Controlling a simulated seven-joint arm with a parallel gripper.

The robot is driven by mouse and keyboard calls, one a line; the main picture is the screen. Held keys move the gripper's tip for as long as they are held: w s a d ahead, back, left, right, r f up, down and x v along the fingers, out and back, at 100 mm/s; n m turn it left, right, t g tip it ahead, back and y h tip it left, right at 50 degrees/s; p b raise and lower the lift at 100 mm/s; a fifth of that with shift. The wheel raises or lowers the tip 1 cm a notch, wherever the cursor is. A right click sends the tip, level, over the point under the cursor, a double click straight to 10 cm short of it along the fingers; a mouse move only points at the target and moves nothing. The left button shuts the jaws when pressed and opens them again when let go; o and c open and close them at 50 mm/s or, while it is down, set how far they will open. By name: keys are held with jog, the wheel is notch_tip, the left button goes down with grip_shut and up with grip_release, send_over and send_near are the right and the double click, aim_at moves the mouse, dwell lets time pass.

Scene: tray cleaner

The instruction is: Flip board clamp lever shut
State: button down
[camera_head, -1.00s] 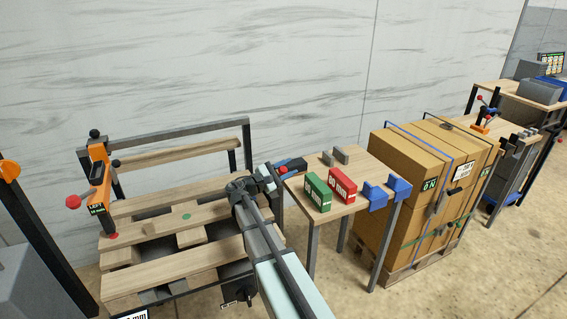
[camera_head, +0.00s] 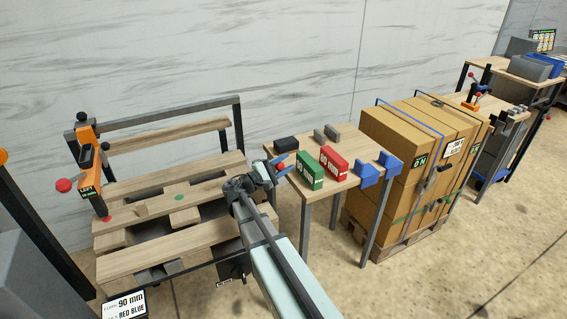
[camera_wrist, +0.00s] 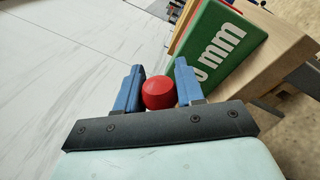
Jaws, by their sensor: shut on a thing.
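My gripper (camera_head: 276,168) is at the right end of the slatted pallet, by the front left edge of the small table. In the wrist view its two blue fingers (camera_wrist: 158,88) are shut on a red ball knob (camera_wrist: 159,94). What the knob is attached to is hidden. An orange board clamp (camera_head: 88,160) stands upright at the pallet's left side. A red-knobbed lever (camera_head: 65,185) sticks out to its left, apart from my gripper. Another orange clamp with red knobs (camera_head: 474,97) stands on a far bench at the right.
The small table (camera_head: 318,195) holds a green block (camera_head: 309,172), a red block (camera_head: 334,161), a black box (camera_head: 286,143) and blue holders (camera_head: 367,175). The green block is close to my gripper. Strapped cartons (camera_head: 405,150) stand to the right. Floor in front is clear.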

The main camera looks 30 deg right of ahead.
jog(key=shift+s+f, duration=0.1)
jog(key=c, duration=0.7)
grip_release()
jog(key=a, duration=0.4)
jog(key=s+a+f, duration=0.1)
jog(key=a, duration=0.8)
jog(key=shift+s+a+f, duration=0.25)
jog(key=shift+s+f, duration=0.15)
